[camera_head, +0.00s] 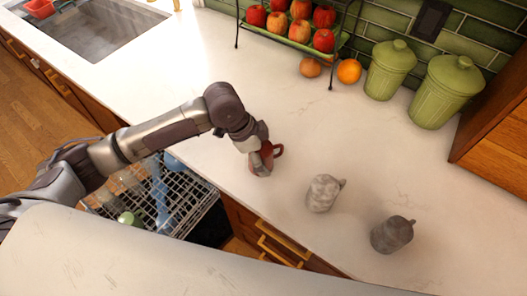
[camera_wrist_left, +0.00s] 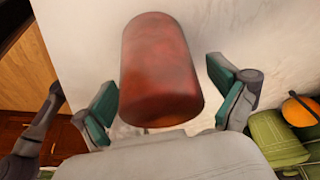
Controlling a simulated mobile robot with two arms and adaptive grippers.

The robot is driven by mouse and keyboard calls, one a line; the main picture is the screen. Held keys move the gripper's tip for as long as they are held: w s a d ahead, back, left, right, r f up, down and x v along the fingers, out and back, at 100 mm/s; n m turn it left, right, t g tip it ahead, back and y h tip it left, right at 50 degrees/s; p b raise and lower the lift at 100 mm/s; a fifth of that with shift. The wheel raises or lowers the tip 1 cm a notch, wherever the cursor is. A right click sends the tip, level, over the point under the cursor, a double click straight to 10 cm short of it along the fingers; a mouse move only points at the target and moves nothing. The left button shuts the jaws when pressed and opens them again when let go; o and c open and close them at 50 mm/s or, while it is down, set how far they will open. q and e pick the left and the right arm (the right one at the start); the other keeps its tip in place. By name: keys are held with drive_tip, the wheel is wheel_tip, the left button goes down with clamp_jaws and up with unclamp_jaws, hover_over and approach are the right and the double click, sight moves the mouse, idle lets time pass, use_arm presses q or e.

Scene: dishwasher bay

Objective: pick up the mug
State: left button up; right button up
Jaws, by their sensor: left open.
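A red-brown mug (camera_head: 265,161) stands on the white counter near its front edge, its handle at the right. In the left wrist view, the mug (camera_wrist_left: 160,68) lies between the teal-padded fingers of my left gripper (camera_wrist_left: 163,100), with a gap on each side; its handle cannot be made out there. In the head view, my left gripper (camera_head: 256,143) is right at the mug and covers part of it. It is open. A white-grey mottled mug (camera_head: 322,194) and a dark grey mug (camera_head: 391,235) stand to the right. My right gripper is not in view.
An open dishwasher rack (camera_head: 180,200) lies below the counter edge. Green canisters (camera_head: 441,92), an orange (camera_head: 349,71) and a wire fruit stand (camera_head: 333,50) with apples are at the back. A sink (camera_head: 95,28) is far left. The counter (camera_head: 160,95) between is clear.

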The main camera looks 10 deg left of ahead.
use_arm(q)
drive_tip(key=c, duration=1.2)
drive_tip(key=shift+c, duration=0.2)
drive_tip(key=shift+r, duration=0.2)
